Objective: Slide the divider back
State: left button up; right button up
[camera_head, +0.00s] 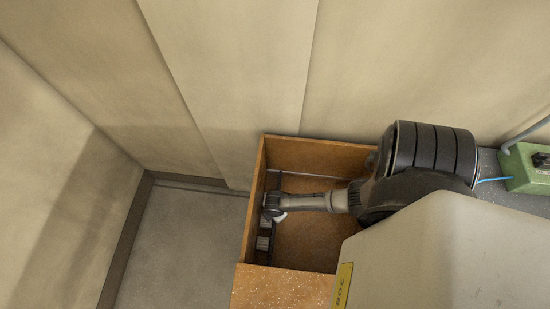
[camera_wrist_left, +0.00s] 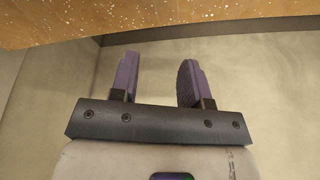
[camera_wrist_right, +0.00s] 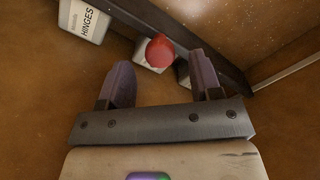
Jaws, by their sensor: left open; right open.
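The divider looks like a dark bar (camera_wrist_right: 195,43) that crosses the top of the right wrist view inside an orange-brown wooden drawer (camera_head: 318,158). A red round knob (camera_wrist_right: 160,49) shows beside the bar, ahead of my right gripper (camera_wrist_right: 160,82). The gripper is open, and its fingers have nothing between them; I cannot tell whether the right finger touches the bar. In the head view my right gripper (camera_head: 272,208) is down in the drawer near its left wall. My left gripper (camera_wrist_left: 155,75) is open and empty, with a speckled orange-brown surface (camera_wrist_left: 150,22) beyond it.
A white box labelled HINGES (camera_wrist_right: 87,20) lies beside the bar. A thin light rod (camera_head: 310,175) crosses the drawer near its back. A green box (camera_head: 525,167) stands at the far right. Bare grey floor (camera_head: 185,240) lies left of the drawer, with beige walls around.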

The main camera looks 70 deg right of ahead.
jog(key=shift+f+b, duration=0.35)
jog(key=shift+f, duration=0.75)
jog(key=shift+c, duration=0.3)
grip_shut()
